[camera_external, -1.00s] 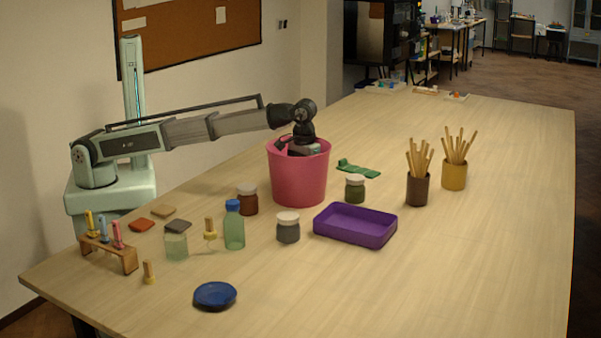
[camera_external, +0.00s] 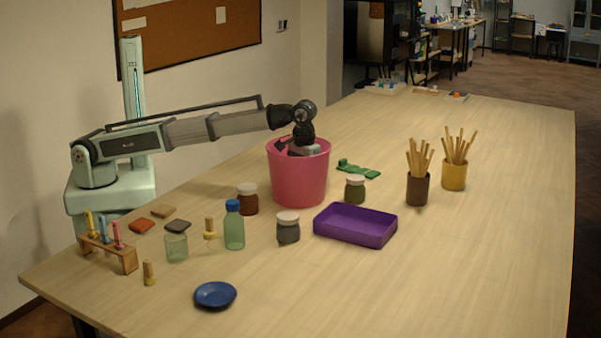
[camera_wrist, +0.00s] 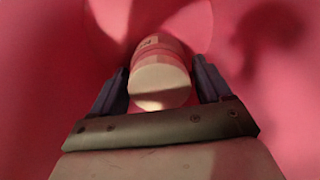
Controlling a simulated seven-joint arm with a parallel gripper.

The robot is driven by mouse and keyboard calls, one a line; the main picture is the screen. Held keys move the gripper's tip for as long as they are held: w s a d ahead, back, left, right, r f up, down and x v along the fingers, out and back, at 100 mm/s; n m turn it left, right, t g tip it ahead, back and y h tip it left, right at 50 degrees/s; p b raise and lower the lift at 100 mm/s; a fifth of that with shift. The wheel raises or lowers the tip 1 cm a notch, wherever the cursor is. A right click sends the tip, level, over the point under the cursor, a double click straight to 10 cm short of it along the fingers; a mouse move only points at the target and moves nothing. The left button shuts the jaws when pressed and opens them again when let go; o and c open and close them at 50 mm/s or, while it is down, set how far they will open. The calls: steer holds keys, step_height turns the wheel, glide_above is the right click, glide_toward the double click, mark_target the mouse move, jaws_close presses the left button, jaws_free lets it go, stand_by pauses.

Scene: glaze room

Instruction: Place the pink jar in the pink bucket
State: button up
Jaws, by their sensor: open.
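The pink bucket (camera_external: 298,180) stands upright on the table, beyond the small jars. My gripper reaches down into it, so its fingers are hidden in the external view. In the wrist view my gripper (camera_wrist: 161,68) is open, with one dark finger on each side of the pink jar (camera_wrist: 160,47). The jar has a cream lid facing the camera and a pink banded body. It is inside the bucket, whose pink inner wall (camera_wrist: 50,75) fills the picture around it. Gaps show between the fingers and the lid. The jar is hidden in the external view.
A brown jar (camera_external: 247,199), a grey jar (camera_external: 288,229), a green jar (camera_external: 355,189) and a purple tray (camera_external: 355,226) stand near the bucket. A glass bottle (camera_external: 234,229) is front left. Brush pots (camera_external: 417,189) stand to the right. The table's right front is clear.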

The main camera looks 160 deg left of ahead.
step_height(320, 180, up, 12)
steer(key=shift+f, duration=0.25)
stand_by(0.3)
